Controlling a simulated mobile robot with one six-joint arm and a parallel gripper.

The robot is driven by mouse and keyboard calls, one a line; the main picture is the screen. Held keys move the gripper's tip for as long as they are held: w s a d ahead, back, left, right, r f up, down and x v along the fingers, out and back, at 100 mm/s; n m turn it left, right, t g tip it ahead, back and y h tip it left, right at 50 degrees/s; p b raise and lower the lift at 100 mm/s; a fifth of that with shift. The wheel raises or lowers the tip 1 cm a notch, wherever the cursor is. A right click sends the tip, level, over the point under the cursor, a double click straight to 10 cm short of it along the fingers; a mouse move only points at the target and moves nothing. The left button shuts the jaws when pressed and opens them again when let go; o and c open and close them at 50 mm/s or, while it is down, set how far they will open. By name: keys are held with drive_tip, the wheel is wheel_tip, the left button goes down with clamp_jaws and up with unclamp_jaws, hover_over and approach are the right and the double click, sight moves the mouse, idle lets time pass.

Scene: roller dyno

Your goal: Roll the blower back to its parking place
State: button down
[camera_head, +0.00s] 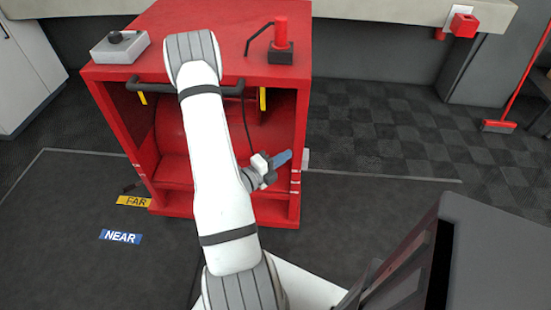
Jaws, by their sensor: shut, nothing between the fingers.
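The blower appears to be the large red open-fronted housing (215,207) with a big red drum (180,125) inside. A dark handle bar (150,85) runs across its upper front, with yellow tabs below it. My gripper (282,159) is in front of the housing's right side, below the bar and apart from it. It is shut, with nothing held; a blue part shows at its end. My white arm hides the middle of the bar and part of the drum. A yellow FAR label (134,201) and a blue NEAR label (121,237) lie on the floor at left.
A grey box with a black knob (119,47) and a red post on a dark base (281,52) stand on the housing top. A dark grey body (490,260) fills the lower right. A red broom (498,126) stands far right. Dark floor is open between.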

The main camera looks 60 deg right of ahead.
sight(296, 140)
drive_tip(key=shift+s+d, duration=0.2)
drive_tip(key=shift+d, duration=3.9)
